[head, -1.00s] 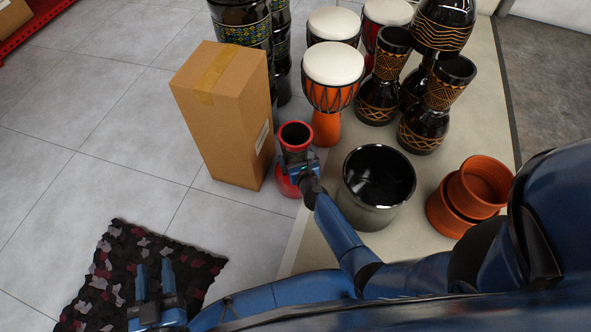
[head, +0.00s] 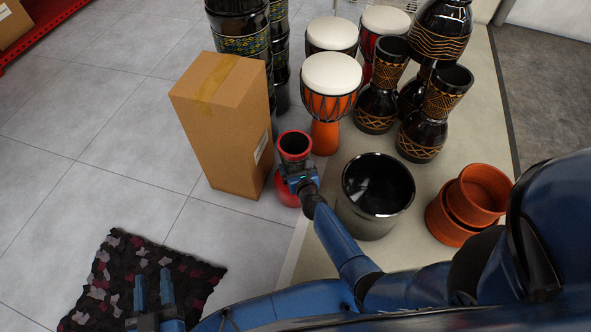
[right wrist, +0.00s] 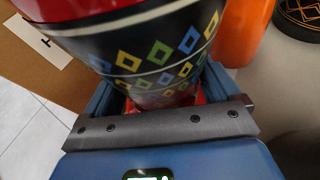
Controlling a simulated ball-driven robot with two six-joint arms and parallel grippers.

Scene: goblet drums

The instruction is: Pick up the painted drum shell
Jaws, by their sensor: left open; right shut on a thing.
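The painted drum shell (head: 294,146) is upright beside the cardboard box, with a red rim and a dark hollow mouth. In the right wrist view the painted drum shell (right wrist: 160,60) is black with coloured diamonds and white lines. My right gripper (head: 297,172) is shut on the shell, with its fingers on both sides of it (right wrist: 160,100). The shell's red lower part shows below the gripper; whether it touches the floor I cannot tell. My left gripper (head: 153,290) is open and empty above the dark patterned rug.
A cardboard box (head: 225,120) stands close on the left. An orange drum with white head (head: 330,85) stands behind. A black pot (head: 376,195) and terracotta pots (head: 470,203) stand right. The rug (head: 120,265) lies front left; grey floor is free beyond it.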

